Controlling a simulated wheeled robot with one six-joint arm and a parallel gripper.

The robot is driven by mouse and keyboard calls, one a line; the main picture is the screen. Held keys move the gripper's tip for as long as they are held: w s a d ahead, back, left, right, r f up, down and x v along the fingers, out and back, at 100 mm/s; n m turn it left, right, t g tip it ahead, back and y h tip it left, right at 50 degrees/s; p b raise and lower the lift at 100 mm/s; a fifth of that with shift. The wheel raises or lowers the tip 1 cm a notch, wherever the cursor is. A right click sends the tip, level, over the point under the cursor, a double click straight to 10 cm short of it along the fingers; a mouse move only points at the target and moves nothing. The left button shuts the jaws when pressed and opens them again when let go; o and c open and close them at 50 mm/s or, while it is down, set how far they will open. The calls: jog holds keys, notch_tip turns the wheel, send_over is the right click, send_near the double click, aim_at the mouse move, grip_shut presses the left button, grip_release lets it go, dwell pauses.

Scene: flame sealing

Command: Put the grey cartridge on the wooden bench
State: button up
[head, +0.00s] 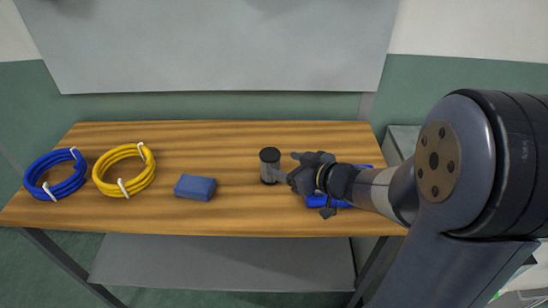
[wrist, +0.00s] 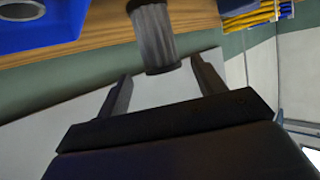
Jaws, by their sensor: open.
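The grey cartridge (head: 269,169), a ribbed grey cylinder with a dark top, stands upright on the wooden bench (head: 235,219), right of its middle. In the wrist view the cartridge (wrist: 156,38) shows between and just beyond the fingertips of my gripper (wrist: 162,68). Gaps show on both sides of it there, and the fingers are apart. In the head view my gripper (head: 284,166) reaches in from the right beside the cartridge. The cartridge's right side is partly hidden by a finger.
A blue holder (head: 318,201) lies under my arm, mostly hidden; the wrist view shows a round opening in it (wrist: 42,8). A blue block (head: 195,187) lies left of the cartridge. Yellow (head: 128,187) and blue (head: 57,192) hose coils lie at the left. Bare bench separates block and cartridge.

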jog(key=shift+v, duration=1.7)
jog(key=shift+c, duration=0.2)
